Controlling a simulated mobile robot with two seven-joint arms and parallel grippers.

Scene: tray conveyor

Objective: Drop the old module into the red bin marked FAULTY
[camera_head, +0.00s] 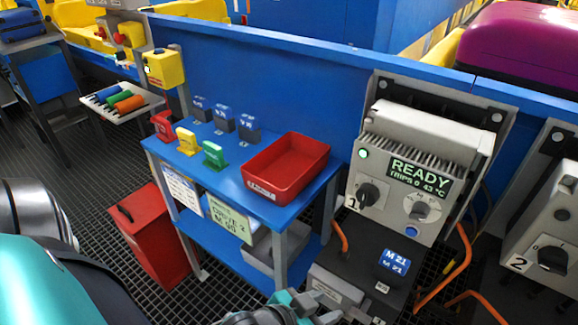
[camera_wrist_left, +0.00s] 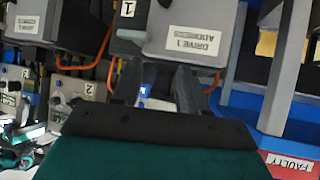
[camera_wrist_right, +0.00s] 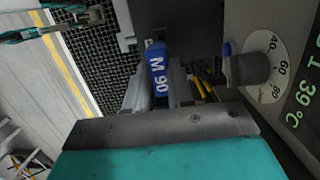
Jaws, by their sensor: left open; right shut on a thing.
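The red bin (camera_head: 286,167) stands on the blue table, open at the top, with a small white label on its front. In the left wrist view its FAULTY label (camera_wrist_left: 288,163) is readable. In the right wrist view my right gripper (camera_wrist_right: 160,92) is shut on a module (camera_wrist_right: 160,70) with a blue M 90 label. The module is beside a drive's dial; its lower part is hidden. My left gripper (camera_head: 305,308) is open and empty at the bottom of the head view, in front of drive 1; it also shows in the left wrist view (camera_wrist_left: 155,85).
Drive 1 (camera_head: 415,150) reads READY, and an M 21 module (camera_head: 397,262) sits below it. Drive 2 (camera_head: 550,225) is at the right edge. Several modules and red, yellow and green tags (camera_head: 187,142) stand on the table (camera_head: 225,170). A red cabinet (camera_head: 155,240) stands on the floor.

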